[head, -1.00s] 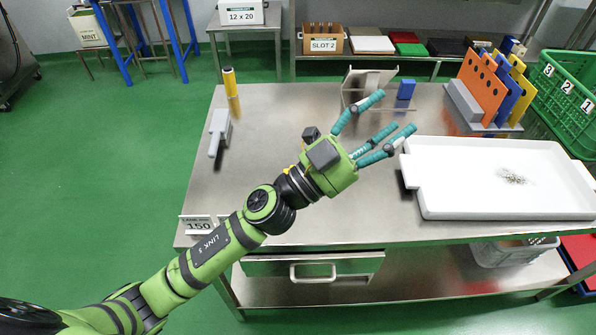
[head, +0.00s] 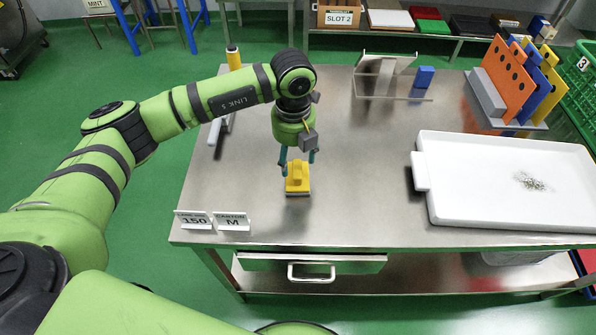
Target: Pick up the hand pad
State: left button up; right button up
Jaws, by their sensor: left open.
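The hand pad (head: 297,180) is a small yellow block with a grip on top and a thin pale underside. It rests on the steel table (head: 350,200) near the front edge, left of the white tray. My left gripper (head: 298,165) points down right over it, open, with teal fingers on either side of the pad's upper part. I cannot tell whether the fingers touch it. My right gripper is not in view.
A white tray (head: 470,213) with a small dark pile lies to the right. A rack with orange, blue and yellow boards (head: 505,80) stands behind it. Two cards (head: 233,221) stand at the front left corner. The table's middle is clear.

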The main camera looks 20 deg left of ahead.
aim_at(294, 168)
pick_arm(q)
notch_tip(294, 168, down, 4)
jog(key=shift+r+p, duration=0.1)
jog(key=shift+p, duration=0.65)
jog(key=shift+f, duration=0.6)
jog(key=c, duration=1.3)
jog(key=shift+o, duration=0.2)
